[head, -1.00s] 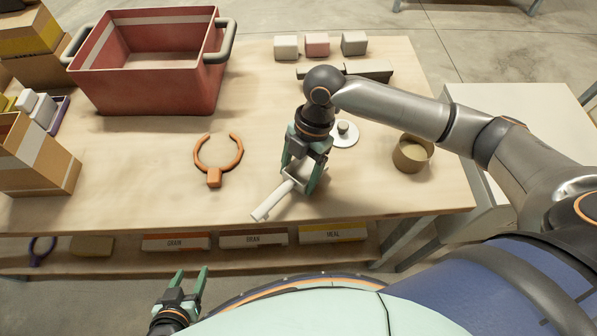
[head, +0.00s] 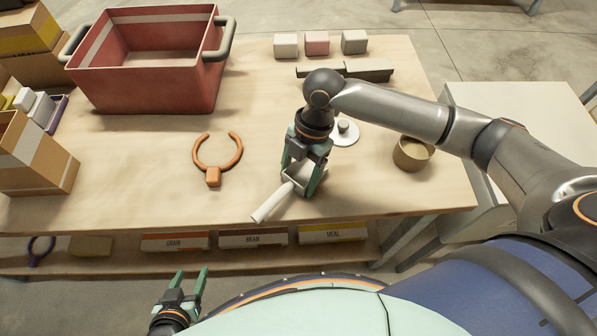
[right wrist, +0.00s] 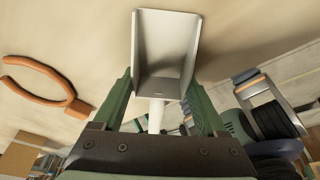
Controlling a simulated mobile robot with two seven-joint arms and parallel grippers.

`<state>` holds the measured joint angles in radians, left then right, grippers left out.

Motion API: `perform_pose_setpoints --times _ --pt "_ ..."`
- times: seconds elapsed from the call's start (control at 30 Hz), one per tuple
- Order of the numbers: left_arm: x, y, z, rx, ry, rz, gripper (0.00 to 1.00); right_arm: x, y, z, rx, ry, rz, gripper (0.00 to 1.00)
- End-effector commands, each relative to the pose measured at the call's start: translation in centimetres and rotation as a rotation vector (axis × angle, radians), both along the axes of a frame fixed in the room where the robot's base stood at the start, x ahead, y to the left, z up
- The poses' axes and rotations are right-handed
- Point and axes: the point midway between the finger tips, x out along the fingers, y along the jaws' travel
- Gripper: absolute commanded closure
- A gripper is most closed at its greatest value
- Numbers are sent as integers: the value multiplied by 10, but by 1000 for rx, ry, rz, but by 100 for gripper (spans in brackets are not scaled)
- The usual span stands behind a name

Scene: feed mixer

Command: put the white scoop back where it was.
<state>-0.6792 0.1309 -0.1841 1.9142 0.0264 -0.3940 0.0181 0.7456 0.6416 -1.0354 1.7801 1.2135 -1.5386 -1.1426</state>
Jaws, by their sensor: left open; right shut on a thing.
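The white scoop (head: 273,203) is in my right gripper (head: 303,186), near the front of the table. Its handle points to the front left in the head view. In the right wrist view the scoop's square-sided bowl (right wrist: 166,50) shows between the green fingers of the right gripper (right wrist: 160,110). The fingers partly hide the scoop in the head view, and I cannot tell whether it touches the table. My left gripper (head: 188,278) is open and empty, low in front of the table.
An orange open ring tool (head: 214,175) lies left of the scoop. A red bin (head: 150,85) stands at the back left. A round white lid (head: 345,135) and a brass cup (head: 412,154) are to the right. Three small blocks (head: 317,43) sit at the back.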

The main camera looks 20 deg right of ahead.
Motion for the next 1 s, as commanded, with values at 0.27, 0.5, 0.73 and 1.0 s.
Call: perform_pose_setpoints --times 0.27,0.5,0.73,1.0 --pt "0 0 -1 0 0 0 42 0 0 -3 0 0 0 13" --pt "0 0 -1 0 0 0 42 0 0 -3 0 0 0 0" --pt "0 0 0 0 0 0 42 2 -2 4 -1 -2 0 0" --pt "0 0 3 0 0 0 42 10 -15 54 0 -6 -1 0"
